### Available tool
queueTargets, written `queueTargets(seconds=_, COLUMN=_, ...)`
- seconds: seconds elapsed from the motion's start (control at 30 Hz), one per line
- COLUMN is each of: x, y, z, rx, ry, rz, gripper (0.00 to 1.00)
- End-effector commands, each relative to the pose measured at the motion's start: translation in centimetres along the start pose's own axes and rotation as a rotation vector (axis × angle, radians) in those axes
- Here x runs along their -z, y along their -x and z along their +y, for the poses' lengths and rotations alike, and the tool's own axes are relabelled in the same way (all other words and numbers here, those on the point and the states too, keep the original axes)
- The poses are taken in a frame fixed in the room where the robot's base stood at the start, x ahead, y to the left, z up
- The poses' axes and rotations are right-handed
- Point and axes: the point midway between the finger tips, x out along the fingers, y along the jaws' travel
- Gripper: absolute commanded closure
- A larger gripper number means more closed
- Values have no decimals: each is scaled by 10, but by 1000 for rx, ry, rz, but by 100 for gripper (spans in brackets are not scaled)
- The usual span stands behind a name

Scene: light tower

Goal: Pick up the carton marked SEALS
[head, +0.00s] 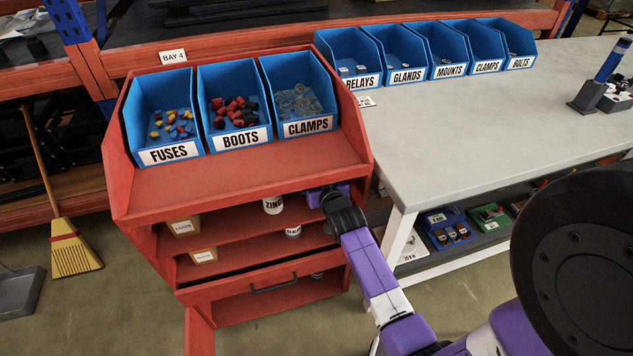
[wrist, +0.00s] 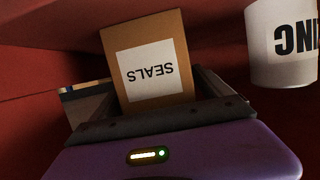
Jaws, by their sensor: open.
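The carton marked SEALS (wrist: 156,32) is brown with a white label that reads upside down in the wrist view. My gripper (wrist: 148,88) is open, with one finger on each side of the carton's near part; I cannot tell whether either finger touches it. In the head view my gripper (head: 328,194) reaches into the right end of the upper shelf of the red cabinet (head: 240,188). The SEALS carton is hidden there.
A white tub marked ZINC (head: 272,205) stands left of my gripper; a white tub (wrist: 281,45) shows close by on the right in the wrist view. A carton marked LUGS (head: 183,227), another carton (head: 204,255) and a small tub (head: 293,231) stand on the shelves.

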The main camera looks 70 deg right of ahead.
Motion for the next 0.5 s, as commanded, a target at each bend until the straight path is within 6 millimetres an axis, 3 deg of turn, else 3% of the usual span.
queueTargets(seconds=0.2, x=0, y=0, z=0, rx=0, ry=0, rz=-1, gripper=13)
queueTargets(seconds=0.5, x=0, y=0, z=0, rx=0, ry=0, rz=0, gripper=72)
